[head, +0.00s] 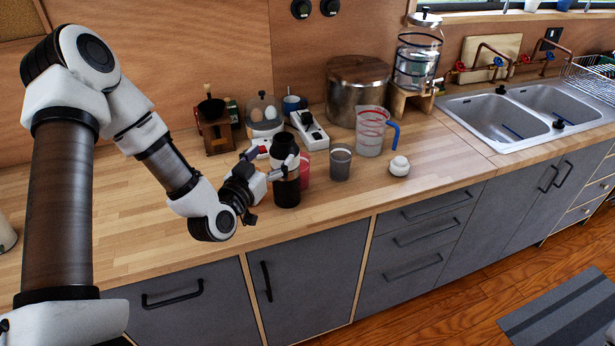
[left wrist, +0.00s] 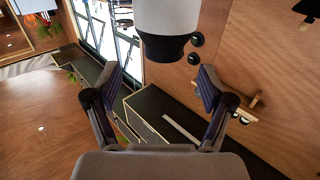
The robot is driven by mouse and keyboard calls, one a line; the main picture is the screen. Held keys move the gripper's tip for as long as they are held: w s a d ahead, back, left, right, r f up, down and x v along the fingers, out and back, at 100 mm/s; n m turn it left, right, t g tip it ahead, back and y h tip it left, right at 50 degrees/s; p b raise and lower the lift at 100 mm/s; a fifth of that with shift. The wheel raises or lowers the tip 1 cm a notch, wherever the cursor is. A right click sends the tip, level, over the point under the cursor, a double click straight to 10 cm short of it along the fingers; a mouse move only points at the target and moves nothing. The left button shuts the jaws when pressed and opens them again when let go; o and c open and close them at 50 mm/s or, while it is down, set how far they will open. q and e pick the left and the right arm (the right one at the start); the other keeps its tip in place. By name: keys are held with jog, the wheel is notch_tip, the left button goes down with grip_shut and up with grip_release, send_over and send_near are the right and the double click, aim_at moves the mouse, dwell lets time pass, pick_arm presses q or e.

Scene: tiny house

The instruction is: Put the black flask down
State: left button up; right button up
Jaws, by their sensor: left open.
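The black flask (head: 286,188) stands upright on the wooden counter (head: 130,215), near its front edge, in the head view. My left gripper (head: 271,163) is at the left side of the flask, with its fingers level with the upper body and one finger partly across it. Whether the fingers touch the flask is hard to tell. In the left wrist view the gripper (left wrist: 162,80) has its two fingers spread wide, with nothing between the tips. A pale cylinder with a dark end (left wrist: 167,30) shows beyond them; I cannot tell what it is. My right gripper is not in view.
A red cup (head: 305,172) is close behind the flask; a grey cup (head: 340,163) and a measuring jug (head: 369,135) stand to the right. A coffee grinder (head: 215,130), egg cooker (head: 263,118) and power strip (head: 309,130) are behind.

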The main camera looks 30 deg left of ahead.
aim_at(279, 147)
pick_arm(q)
jog(key=w, duration=0.2)
jog(key=w+p, duration=0.1)
jog(key=w, duration=0.2)
jog(key=w+a+p, duration=0.1)
jog(key=w, duration=0.1)
jog(key=shift+w+f, duration=0.2)
jog(key=shift+f, duration=0.05)
jog(key=shift+s+a, duration=0.1)
jog(key=c, duration=0.4)
grip_shut()
jog(key=shift+r, duration=0.1)
